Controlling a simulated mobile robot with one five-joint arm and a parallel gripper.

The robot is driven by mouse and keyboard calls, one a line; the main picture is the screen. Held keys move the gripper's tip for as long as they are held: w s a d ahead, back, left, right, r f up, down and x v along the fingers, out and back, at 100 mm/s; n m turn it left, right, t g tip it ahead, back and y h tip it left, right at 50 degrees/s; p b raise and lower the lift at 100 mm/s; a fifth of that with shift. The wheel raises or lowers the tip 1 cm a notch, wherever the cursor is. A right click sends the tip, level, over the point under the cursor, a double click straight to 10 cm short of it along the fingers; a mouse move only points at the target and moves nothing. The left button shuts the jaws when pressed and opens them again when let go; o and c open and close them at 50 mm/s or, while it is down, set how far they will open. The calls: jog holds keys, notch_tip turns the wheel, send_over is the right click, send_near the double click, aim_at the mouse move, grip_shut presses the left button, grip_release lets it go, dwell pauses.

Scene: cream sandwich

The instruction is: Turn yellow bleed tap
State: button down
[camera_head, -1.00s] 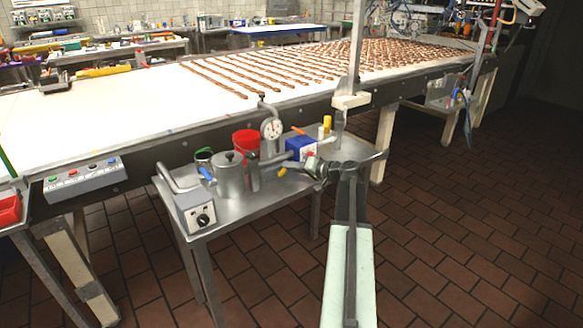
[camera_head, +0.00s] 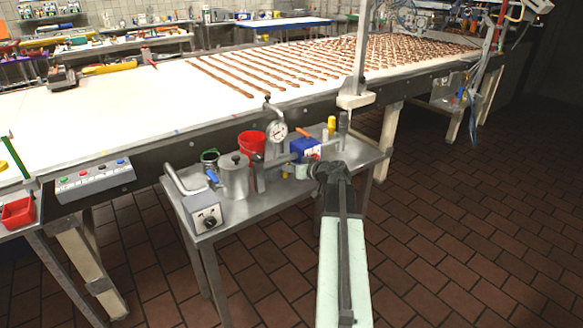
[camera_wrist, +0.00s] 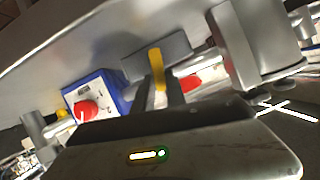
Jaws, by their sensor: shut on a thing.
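The yellow bleed tap (camera_wrist: 157,66) stands out in the middle of the wrist view as a short yellow lever in front of a grey metal block. My gripper (camera_wrist: 166,84) is shut on its near end, with the dark fingers close on either side. In the head view, my gripper (camera_head: 303,172) reaches left over the steel side table, next to the pressure gauge (camera_head: 278,131) and its pipework. There the tap is small and mostly hidden, so its exact angle is hard to tell.
A blue box (camera_wrist: 92,92) with a red knob (camera_wrist: 86,111) stands left of my fingers in the wrist view. The steel table (camera_head: 237,222) also holds a red cup (camera_head: 251,143), a lidded metal pot (camera_head: 234,177) and a grey control box (camera_head: 203,216). The tiled floor at right is clear.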

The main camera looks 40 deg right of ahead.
dwell(0.3)
jog(key=c, duration=1.4)
grip_release()
jog(key=shift+o, duration=0.2)
jog(key=shift+s, duration=0.1)
jog(key=p+v, duration=0.3)
jog(key=v, duration=0.4)
jog(key=shift+s+a+r, duration=0.1)
jog(key=shift+s+r, duration=0.1)
jog(key=shift+s, duration=0.15)
